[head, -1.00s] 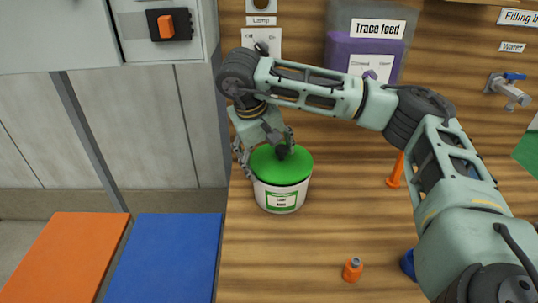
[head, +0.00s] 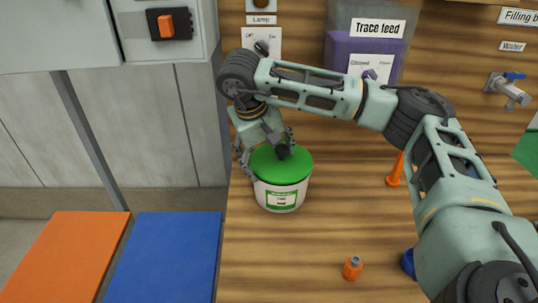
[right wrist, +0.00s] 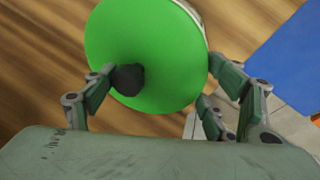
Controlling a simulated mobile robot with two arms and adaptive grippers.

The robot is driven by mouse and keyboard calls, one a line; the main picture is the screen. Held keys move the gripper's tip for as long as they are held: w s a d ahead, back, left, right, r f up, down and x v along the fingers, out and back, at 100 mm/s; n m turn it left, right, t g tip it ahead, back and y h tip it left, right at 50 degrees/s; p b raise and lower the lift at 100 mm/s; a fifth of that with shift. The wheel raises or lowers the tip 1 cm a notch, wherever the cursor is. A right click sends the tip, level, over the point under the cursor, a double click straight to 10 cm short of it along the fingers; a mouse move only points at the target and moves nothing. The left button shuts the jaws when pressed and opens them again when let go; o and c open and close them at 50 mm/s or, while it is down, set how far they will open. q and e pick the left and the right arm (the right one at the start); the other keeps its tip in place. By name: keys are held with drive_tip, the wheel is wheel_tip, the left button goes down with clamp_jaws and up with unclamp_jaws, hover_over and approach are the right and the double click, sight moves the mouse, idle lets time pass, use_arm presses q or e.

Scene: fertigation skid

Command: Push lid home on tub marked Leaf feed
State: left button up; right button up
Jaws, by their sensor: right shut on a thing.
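A white tub (head: 281,199) with a green-edged label stands upright on the wooden bench; the label's print is too blurred to read surely. A round green lid (head: 293,172) with a dark knob (right wrist: 128,79) lies on its top. I cannot tell whether the lid is fully seated. My right gripper (head: 265,157) is down at the lid and shut on it. In the right wrist view one finger is against the knob and the other is at the edge of the lid (right wrist: 150,40). My left gripper is not in view.
An orange bottle (head: 352,269) stands at the front of the bench, and a blue item (head: 408,264) is partly behind my right arm. An orange object (head: 395,172) is further back. Orange (head: 62,255) and blue (head: 167,258) panels lie left of the bench. A water tap (head: 510,90) juts from the back panel.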

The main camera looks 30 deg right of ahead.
drive_tip(key=shift+d+f, duration=0.1)
drive_tip(key=shift+f, duration=0.35)
idle(0.6)
drive_tip(key=o, duration=1.1)
drive_tip(key=shift+r+p, duration=1.75)
drive_tip(key=shift+r, duration=0.55)
drive_tip(key=shift+o, duration=0.6)
drive_tip(key=shift+o, duration=0.6)
